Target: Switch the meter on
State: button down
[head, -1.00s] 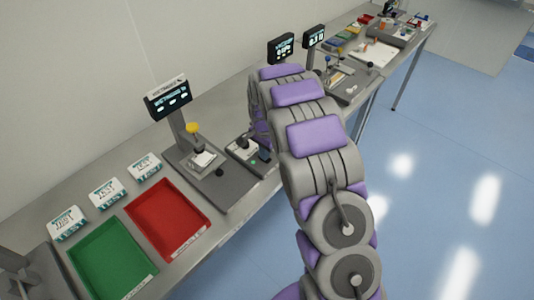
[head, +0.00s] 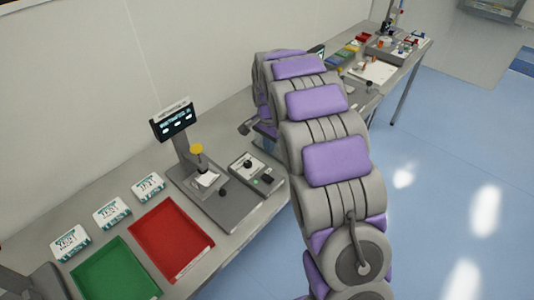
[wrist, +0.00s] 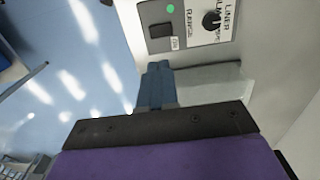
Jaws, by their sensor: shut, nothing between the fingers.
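A small grey control box (head: 257,173) stands on the bench beside the stand with the display. It has a round black knob (head: 248,164), a black switch (head: 268,179) and a small green light (head: 256,181). In the wrist view, the switch (wrist: 161,30), the green light (wrist: 170,8) and the knob (wrist: 210,18), labelled LINER, show at the top. My gripper (wrist: 157,68) is shut and empty, just below the switch in that view; contact cannot be told. In the head view, my arm hides much of the gripper. The display (head: 174,121) on the stand is lit.
A yellow-topped plunger (head: 197,150) rises from the stand's base. A red tray (head: 171,239), a green tray (head: 117,270) and small white boxes (head: 111,212) lie to the left. More equipment stands farther along the bench. Blue floor (head: 450,180) is open at right.

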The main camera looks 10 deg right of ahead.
aim_at(269, 180)
jog(key=f, duration=0.4)
jog(key=f+b, duration=0.1)
jog(key=f, duration=0.4)
jog(key=s+f, duration=0.1)
jog(key=f, duration=0.3)
jog(key=shift+s+a+f, duration=0.1)
jog(key=shift+f, duration=0.15)
dwell(0.4)
jog(key=shift+s+f, duration=0.1)
jog(key=shift+f, duration=0.1)
dwell(0.4)
jog(key=shift+w+a+r, duration=0.2)
jog(key=shift+w+a, duration=0.15)
jog(key=shift+w, duration=0.4)
jog(key=shift+a, duration=0.15)
jog(key=shift+r, duration=0.1)
